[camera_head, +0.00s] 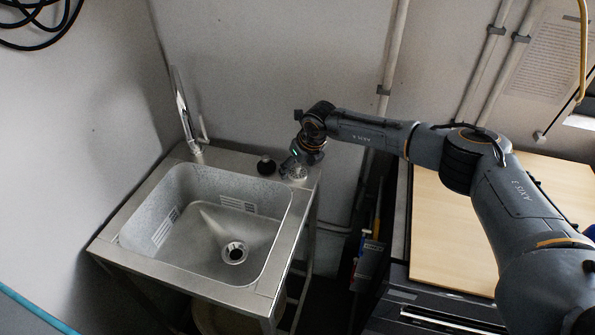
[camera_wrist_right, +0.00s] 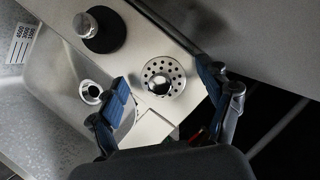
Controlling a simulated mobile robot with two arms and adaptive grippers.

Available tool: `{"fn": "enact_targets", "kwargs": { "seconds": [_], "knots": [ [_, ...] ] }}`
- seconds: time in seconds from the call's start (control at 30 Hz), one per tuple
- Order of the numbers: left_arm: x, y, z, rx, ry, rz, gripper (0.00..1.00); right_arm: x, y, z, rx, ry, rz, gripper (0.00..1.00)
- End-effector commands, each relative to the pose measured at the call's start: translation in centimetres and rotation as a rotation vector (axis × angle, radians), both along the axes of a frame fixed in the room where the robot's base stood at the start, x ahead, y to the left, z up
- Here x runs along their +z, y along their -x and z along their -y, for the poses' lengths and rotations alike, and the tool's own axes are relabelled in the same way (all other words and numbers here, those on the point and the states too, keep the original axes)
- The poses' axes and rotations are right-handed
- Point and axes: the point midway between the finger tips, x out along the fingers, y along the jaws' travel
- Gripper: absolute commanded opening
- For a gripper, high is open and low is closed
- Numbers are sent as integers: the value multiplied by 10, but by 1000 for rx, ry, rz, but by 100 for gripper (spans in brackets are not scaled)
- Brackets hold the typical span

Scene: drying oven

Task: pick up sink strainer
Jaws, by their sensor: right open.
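The sink strainer (camera_wrist_right: 163,77) is a round metal disc with a ring of small holes and a dark knob in its middle. It lies flat on the steel counter strip at the right of the sink, and it also shows in the head view (camera_head: 297,174). My right gripper (camera_wrist_right: 165,82) is open and empty. In the wrist view its blue-padded fingers appear on the two sides of the strainer, apart from it. In the head view the gripper (camera_head: 299,157) hangs over the sink's back right corner, close to the strainer. My left gripper is not in view.
A black round stopper (camera_head: 266,165) with a metal knob stands left of the strainer. The sink basin (camera_head: 190,245) with its drain (camera_head: 234,252) opens to the left. A tall faucet (camera_head: 183,110) rises at the back. A wall is close behind. A wooden board (camera_head: 450,230) lies at the right.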

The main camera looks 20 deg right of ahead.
Motion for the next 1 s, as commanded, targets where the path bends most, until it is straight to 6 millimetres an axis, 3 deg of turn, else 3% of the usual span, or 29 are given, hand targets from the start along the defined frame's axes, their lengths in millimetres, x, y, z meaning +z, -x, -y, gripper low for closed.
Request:
{"fn": "enact_targets", "kwargs": {
  "seconds": [0.07,0.37,0.77,1.0],
  "knots": [
    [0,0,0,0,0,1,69,0,0,0,0,0,0,78],
    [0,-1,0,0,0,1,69,0,0,0,0,0,0,20],
    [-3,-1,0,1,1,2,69,6,0,0,0,0,1,20],
    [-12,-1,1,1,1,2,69,37,4,-2,3,-1,3,20]
  ]
}}
